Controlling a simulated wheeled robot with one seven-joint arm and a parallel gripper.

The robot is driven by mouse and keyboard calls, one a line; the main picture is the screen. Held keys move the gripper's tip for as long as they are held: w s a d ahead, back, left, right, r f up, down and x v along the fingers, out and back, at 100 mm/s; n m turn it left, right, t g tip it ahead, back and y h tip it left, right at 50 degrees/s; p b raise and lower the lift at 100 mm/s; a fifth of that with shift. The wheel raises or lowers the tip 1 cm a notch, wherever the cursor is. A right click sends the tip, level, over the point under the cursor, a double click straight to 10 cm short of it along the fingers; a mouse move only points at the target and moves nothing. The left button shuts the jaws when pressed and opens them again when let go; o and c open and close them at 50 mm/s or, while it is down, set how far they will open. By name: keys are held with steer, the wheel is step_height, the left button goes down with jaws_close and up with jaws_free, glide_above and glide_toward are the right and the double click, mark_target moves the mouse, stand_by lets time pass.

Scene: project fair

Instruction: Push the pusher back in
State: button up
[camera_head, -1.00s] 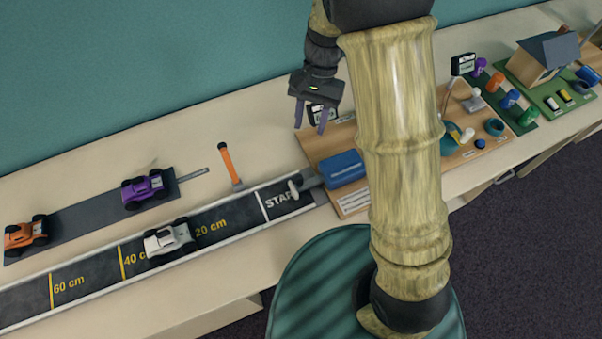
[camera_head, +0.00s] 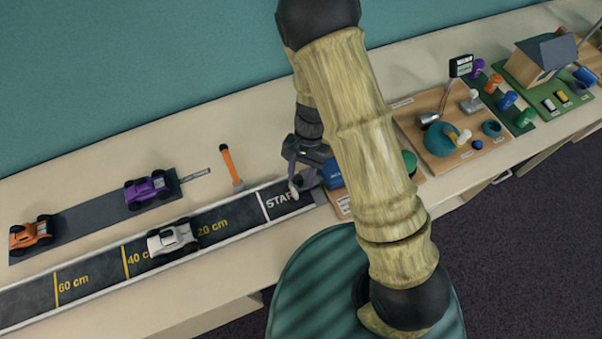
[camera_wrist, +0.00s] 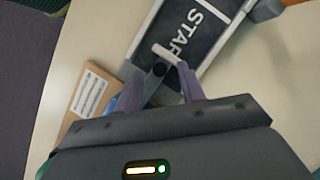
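The pusher (camera_head: 294,190) is a pale upright plate at the START end of the track, beside the blue launcher box (camera_head: 334,174). In the wrist view the white pusher plate (camera_wrist: 166,53) sits just beyond my fingertips, with a dark round part behind it. My gripper (camera_head: 301,178) is low over the pusher. In the wrist view its purple fingers (camera_wrist: 160,74) stand apart, one on each side of the dark part. Whether either finger touches it, I cannot tell. My arm hides much of the launcher.
The dark track (camera_head: 236,208) runs left, with a white car (camera_head: 172,240) on it. An orange post (camera_head: 229,162) stands behind it. Purple (camera_head: 147,189) and orange (camera_head: 30,234) cars are on a grey strip. Other exhibits stand to the right.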

steer(key=shift+s+f, duration=0.15)
steer(key=shift+f, duration=0.2)
jaws_close()
